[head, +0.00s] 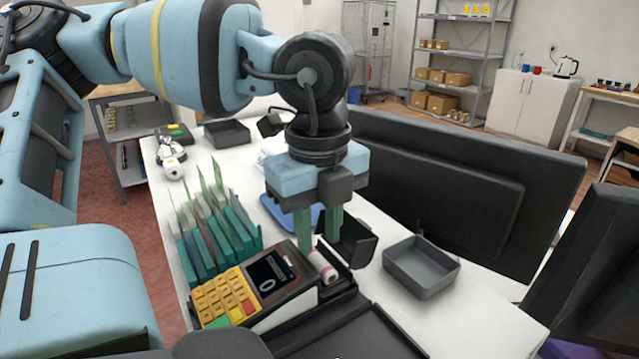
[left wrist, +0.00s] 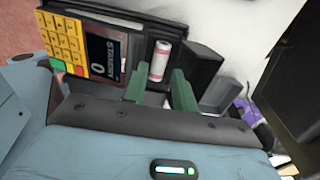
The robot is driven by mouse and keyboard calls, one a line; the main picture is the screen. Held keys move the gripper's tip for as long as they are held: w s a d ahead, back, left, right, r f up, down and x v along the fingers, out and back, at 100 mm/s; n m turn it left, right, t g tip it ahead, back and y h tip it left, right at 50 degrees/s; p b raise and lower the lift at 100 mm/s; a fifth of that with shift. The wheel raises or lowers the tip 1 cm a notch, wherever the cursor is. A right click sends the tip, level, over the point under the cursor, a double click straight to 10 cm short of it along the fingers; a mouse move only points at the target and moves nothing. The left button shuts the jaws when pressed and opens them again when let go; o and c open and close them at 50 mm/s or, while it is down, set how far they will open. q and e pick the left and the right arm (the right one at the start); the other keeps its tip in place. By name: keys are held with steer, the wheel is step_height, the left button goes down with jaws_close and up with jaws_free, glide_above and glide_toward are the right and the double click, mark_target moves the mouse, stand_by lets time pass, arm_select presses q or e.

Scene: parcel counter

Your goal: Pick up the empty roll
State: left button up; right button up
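The roll (head: 322,267), small and white with reddish marks, lies in the open paper bay of the card terminal (head: 262,285). It also shows in the left wrist view (left wrist: 159,60), where it lies beyond the gap between my fingers. My left gripper (head: 320,240) points down just above the roll, its two green fingers apart with nothing between them. The fingers also show in the left wrist view (left wrist: 158,86). The terminal's dark lid (head: 350,243) stands open beside the roll. My right gripper is not in view.
A grey open tray (head: 421,272) stands right of the terminal. Green upright folders (head: 215,243) stand to its left. A large dark monitor (head: 465,185) stands behind. The white counter (head: 398,305) has bare room around the tray. A blue item lies partly hidden behind my gripper.

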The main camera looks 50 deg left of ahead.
mark_target(319, 262)
arm_select(q)
steer(key=f, duration=0.1)
steer(key=s+f, duration=0.1)
steer(key=f, duration=0.1)
steer(key=shift+s+d+f, duration=0.2)
steer(key=shift+s+f, duration=0.15)
steer(key=shift+w+f, duration=0.3)
steer(key=shift+w, duration=0.05)
steer(key=shift+w+d+f, duration=0.1)
steer(key=shift+w, duration=0.25)
steer(key=shift+s, duration=0.2)
jaws_close()
steer(key=shift+r, duration=0.2)
steer(key=shift+w+r, duration=0.25)
steer(key=shift+r, duration=0.3)
step_height(319, 262, up, 27)
steer(key=p, duration=0.2)
